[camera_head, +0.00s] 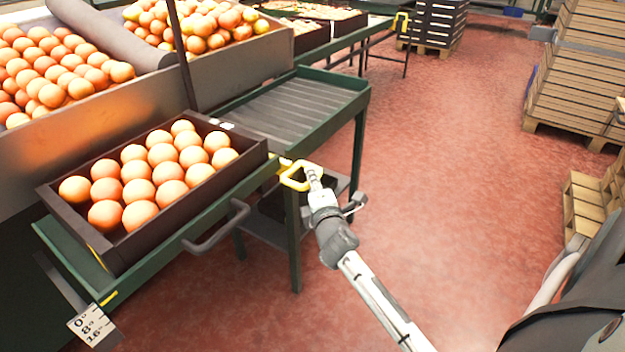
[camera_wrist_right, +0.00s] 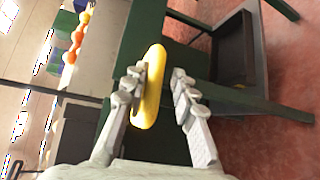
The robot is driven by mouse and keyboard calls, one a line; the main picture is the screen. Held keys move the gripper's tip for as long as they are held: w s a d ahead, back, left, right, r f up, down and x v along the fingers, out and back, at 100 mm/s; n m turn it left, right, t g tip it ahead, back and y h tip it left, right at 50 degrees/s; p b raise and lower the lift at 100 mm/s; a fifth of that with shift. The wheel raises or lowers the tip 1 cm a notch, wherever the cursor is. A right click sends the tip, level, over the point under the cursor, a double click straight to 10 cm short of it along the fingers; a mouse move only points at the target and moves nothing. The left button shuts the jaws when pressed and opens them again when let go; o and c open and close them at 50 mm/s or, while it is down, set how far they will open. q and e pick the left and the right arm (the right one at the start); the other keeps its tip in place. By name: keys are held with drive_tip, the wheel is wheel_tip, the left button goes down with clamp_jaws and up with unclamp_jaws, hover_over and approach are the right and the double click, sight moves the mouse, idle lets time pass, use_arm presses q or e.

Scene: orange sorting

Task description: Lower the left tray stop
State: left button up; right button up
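The yellow loop-shaped tray stop (camera_head: 297,176) stands at the right corner of the green stand, beside the crate of oranges. It also shows in the right wrist view as a yellow bar (camera_wrist_right: 149,88). My right gripper (camera_head: 312,174) is at the stop. In the wrist view its fingers (camera_wrist_right: 157,86) are spread on either side of the yellow bar. The left finger is close to the bar or touching it; a gap shows on the other side. My left gripper is not in view.
A dark crate (camera_head: 255,150) full of oranges sits on the green stand (camera_head: 215,210), which has a grey side handle (camera_head: 217,228). An empty roller section (camera_head: 290,105) lies behind. Another yellow loop (camera_head: 401,22) is farther back. Wooden pallets stand right; the red floor is clear.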

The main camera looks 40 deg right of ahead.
drive_tip(key=shift+o, duration=0.7)
drive_tip(key=shift+r, duration=0.1)
drive_tip(key=v, duration=1.2)
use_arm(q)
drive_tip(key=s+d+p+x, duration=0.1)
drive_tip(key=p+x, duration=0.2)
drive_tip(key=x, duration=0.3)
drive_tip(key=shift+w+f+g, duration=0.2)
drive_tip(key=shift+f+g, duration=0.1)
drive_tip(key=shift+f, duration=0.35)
use_arm(e)
drive_tip(key=s+a+f+m+g+y, duration=0.2)
drive_tip(key=s+a+f+m+g, duration=0.1)
drive_tip(key=s+f+m+g, duration=0.3)
drive_tip(key=s+a+f+m+g+y, duration=0.3)
drive_tip(key=s+f+m+g, duration=0.3)
drive_tip(key=s+f, duration=0.5)
wheel_tip(320, 180, down, 4)
drive_tip(key=shift+s+m, duration=0.2)
drive_tip(key=shift+m, duration=0.5)
